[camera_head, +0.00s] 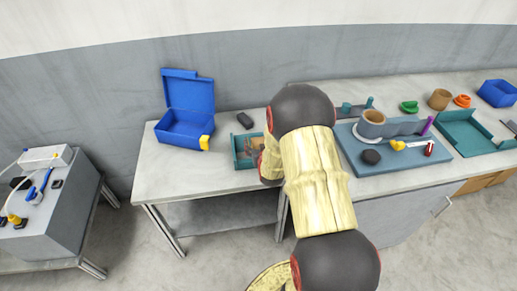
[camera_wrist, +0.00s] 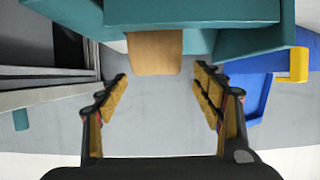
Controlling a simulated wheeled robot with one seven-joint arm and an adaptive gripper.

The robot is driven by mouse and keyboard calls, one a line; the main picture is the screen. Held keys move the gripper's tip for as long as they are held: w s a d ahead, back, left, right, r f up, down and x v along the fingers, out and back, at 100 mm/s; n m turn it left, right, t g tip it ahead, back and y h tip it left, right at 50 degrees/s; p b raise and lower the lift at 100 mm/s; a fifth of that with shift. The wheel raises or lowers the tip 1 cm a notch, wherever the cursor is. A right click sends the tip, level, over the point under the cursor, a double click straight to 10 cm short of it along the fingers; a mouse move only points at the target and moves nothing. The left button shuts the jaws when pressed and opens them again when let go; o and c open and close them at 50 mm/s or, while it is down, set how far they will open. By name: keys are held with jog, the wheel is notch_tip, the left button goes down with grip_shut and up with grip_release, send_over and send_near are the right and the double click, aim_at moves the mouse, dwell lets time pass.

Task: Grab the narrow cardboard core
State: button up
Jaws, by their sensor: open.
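In the wrist view a tan, cardboard-coloured piece (camera_wrist: 155,52), which I take to be the narrow core, shows at the teal tray (camera_wrist: 200,38). My gripper (camera_wrist: 163,82) is open and empty, its two yellow-padded fingers on either side below the tan piece, apart from it. In the head view my arm hides most of the gripper and part of the small teal tray (camera_head: 236,150). A little brown shows inside that tray, too small to make out.
A blue open box (camera_head: 185,125) stands left of the tray, with a dark block (camera_head: 244,120) behind. To the right, a blue-grey tray (camera_head: 395,165) holds a wider tan ring (camera_head: 373,118) and tools. Another tan ring (camera_head: 440,98) stands farther back.

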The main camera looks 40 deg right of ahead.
aim_at(258, 140)
jog(key=b+x, duration=0.2)
jog(key=x, duration=0.3)
jog(key=shift+d+f, duration=0.15)
jog(key=shift+d, duration=0.05)
jog(key=c, duration=0.3)
jog(key=c, duration=0.8)
